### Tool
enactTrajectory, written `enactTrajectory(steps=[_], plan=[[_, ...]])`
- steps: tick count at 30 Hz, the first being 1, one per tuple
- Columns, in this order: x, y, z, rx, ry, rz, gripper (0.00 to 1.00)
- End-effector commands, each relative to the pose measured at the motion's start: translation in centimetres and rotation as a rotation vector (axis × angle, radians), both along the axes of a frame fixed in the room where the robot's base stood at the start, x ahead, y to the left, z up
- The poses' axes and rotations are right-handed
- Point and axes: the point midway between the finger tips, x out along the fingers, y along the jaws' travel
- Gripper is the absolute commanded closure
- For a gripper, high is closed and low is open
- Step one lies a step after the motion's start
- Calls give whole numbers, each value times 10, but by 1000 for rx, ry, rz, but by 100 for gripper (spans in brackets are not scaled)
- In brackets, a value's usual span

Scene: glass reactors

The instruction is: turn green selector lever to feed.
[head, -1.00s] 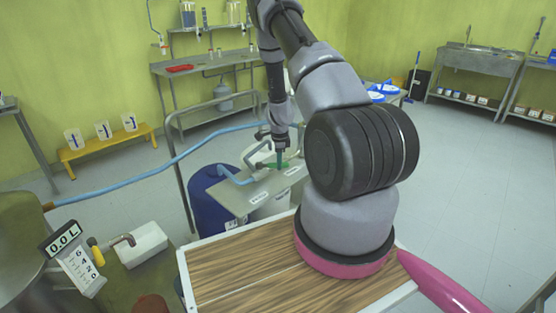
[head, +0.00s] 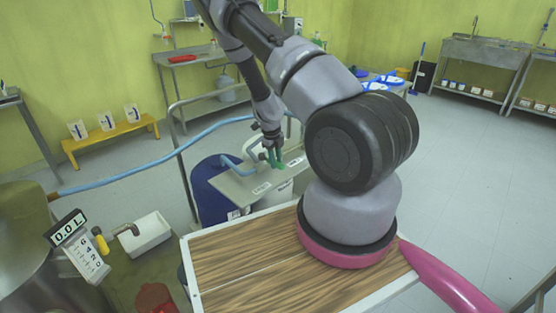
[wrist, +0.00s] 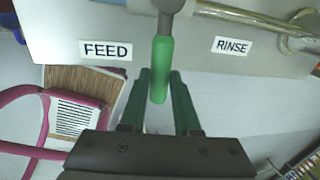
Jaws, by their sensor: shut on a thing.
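The green selector lever (wrist: 161,70) shows in the wrist view, hanging from a grey pivot at the top. It points between the FEED label (wrist: 106,50) on the left and the RINSE label (wrist: 232,46) on the right. My gripper (wrist: 160,80) has its two green fingers shut on the lever, one on each side. In the head view my gripper (head: 274,160) is at the grey panel (head: 237,188) beside the blue barrel. The lever is hard to tell from the green fingers there.
A blue barrel (head: 208,184) stands left of the panel. A metal rail (head: 186,180) stands behind. The wooden-topped base (head: 245,265) is mine. Open floor lies at the right.

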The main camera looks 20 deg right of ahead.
Motion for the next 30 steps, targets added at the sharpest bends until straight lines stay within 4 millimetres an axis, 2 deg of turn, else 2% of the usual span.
enactTrajectory(steps=[20,21,22,23,30], plan=[[-1,6,0,3,-1,-59,100],[-1,6,0,3,-1,-59,58],[-1,6,0,3,-1,-58,47],[-1,6,0,3,-1,-58,40],[-1,5,0,1,-1,-58,40]])
